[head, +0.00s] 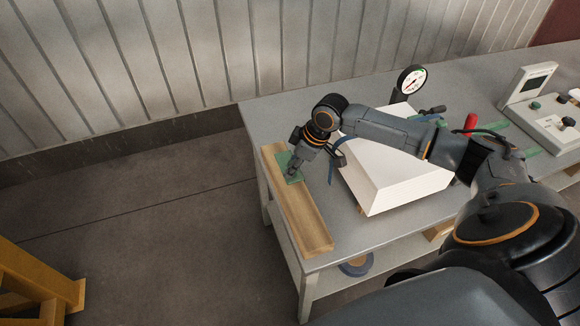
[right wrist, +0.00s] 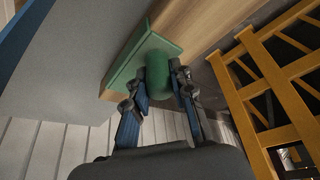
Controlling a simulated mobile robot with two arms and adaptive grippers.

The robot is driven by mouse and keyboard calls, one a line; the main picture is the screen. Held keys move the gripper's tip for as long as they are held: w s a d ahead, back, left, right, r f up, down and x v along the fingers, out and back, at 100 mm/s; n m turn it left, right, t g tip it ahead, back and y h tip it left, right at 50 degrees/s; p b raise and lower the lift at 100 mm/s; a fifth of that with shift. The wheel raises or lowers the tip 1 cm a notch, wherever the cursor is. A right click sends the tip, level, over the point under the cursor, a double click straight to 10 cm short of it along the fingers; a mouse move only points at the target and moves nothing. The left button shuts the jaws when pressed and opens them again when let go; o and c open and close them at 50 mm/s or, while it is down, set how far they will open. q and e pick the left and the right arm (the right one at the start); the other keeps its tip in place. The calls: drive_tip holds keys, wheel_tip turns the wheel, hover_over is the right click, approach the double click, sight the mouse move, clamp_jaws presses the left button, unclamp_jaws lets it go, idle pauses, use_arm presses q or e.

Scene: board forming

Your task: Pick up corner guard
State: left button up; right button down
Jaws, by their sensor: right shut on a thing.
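The corner guard (head: 288,166) is a green piece at the far end of a long wooden board (head: 306,221) on the left side of the grey table. My right gripper (head: 292,172) reaches down onto it from the right. In the right wrist view the guard (right wrist: 128,65) shows a flat green plate and a rounded green grip (right wrist: 158,72). The right gripper's fingers (right wrist: 160,80) are shut on that rounded grip, one on each side. The guard appears to be at the wood; I cannot tell whether it touches it. My left gripper is not in view.
A white box (head: 400,168) stands on the table (head: 350,228) right of the board, under my right arm. A dial gauge (head: 411,79) and a control panel (head: 545,118) stand farther right. A yellow frame (head: 35,285) stands on the floor at lower left.

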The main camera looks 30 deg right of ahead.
drive_tip(key=shift+r+b, duration=0.4)
drive_tip(key=shift+r, duration=0.1)
drive_tip(key=s+d+r+b, duration=0.1)
drive_tip(key=s+r+b, duration=0.3)
drive_tip(key=s+r, duration=0.8)
drive_tip(key=shift+s+d+b, duration=0.2)
drive_tip(key=shift+s+b, duration=0.1)
drive_tip(key=shift+s, duration=0.65)
